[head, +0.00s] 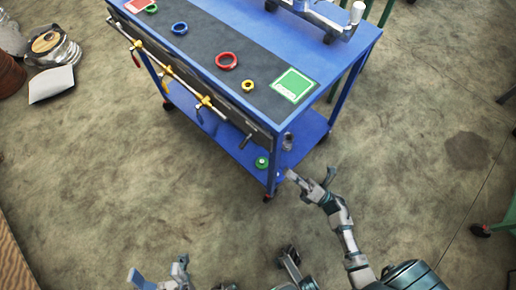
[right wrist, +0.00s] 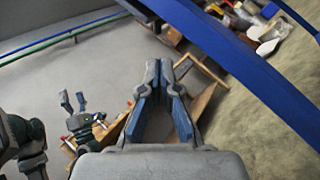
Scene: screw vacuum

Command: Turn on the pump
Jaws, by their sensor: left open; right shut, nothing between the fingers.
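I cannot single out a pump for certain. A blue cart (head: 353,40) carries a dark strip with coloured rings and a green square label (head: 293,85). A small grey fitting (head: 288,141) sits near the cart's near right corner leg. My right gripper (head: 291,175) is shut and empty, just right of that corner leg; its fingers meet in the right wrist view (right wrist: 164,68). My left gripper (head: 160,272) is open and empty at the bottom of the head view, well away from the cart.
A pipe with yellow valve fittings (head: 204,102) runs along the cart's long side. Cable spools (head: 52,48) stand at the far left. The floor (head: 120,190) in front is clear. A blue bar (right wrist: 235,65) crosses the right wrist view.

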